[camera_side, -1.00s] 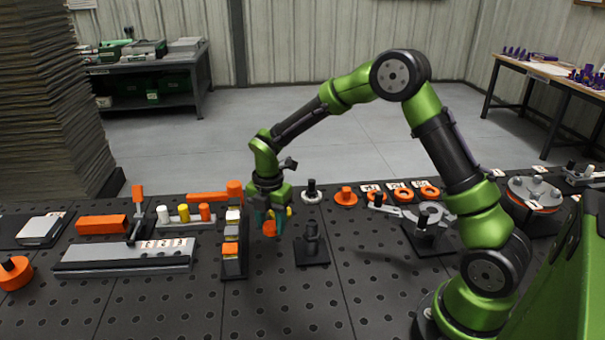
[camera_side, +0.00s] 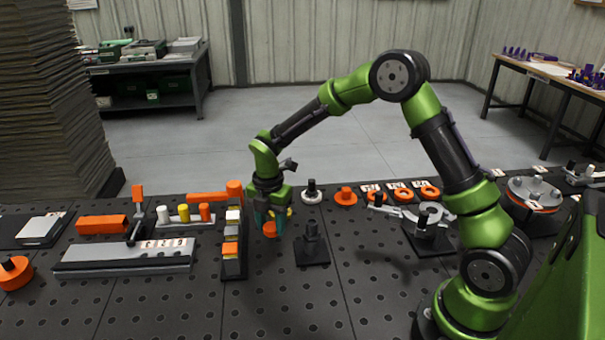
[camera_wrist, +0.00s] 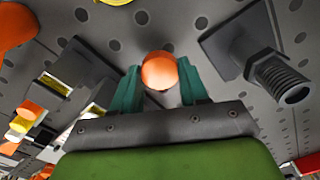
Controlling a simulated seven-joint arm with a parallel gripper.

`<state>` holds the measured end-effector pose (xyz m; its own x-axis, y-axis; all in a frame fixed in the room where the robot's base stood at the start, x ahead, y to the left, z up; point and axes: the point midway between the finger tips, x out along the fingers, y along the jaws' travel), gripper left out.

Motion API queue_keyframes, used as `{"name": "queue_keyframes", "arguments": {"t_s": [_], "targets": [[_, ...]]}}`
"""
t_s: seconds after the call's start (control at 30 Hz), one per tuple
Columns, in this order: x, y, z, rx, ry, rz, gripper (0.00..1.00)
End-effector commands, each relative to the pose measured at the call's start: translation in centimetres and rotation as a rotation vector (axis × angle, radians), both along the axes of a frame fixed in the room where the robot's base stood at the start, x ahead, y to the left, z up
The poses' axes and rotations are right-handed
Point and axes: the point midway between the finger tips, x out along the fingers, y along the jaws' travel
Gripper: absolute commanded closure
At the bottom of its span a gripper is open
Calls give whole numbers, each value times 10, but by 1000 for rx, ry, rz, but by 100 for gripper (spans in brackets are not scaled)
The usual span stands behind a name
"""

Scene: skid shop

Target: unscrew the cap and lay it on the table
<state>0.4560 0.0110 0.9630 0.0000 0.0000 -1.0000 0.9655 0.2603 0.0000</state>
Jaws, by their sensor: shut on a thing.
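My gripper (camera_side: 270,223) points down and is shut on the orange cap (camera_side: 269,230). In the wrist view the cap (camera_wrist: 160,71) sits between the two teal fingers. A dark threaded post (camera_wrist: 280,77) on a square base stands to the right of the gripper in the wrist view. In the side view this post (camera_side: 312,238) stands just right of the gripper, with its top bare. The cap is apart from the post. Whether the cap's underside touches the table (camera_side: 280,290) is hard to tell.
A narrow rack with orange, white and yellow blocks (camera_side: 232,250) stands close left of the gripper. A white ring with a dark peg (camera_side: 312,192) and an orange knob (camera_side: 346,196) are behind.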

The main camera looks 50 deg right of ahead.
Motion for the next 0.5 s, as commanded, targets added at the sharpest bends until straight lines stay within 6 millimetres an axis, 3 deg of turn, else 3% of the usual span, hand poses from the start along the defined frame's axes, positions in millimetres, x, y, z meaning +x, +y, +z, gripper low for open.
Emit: {"name": "queue_keyframes", "arguments": {"t_s": [0.5], "targets": [[0, 0, -9, 0, 0, 0, 88]]}}
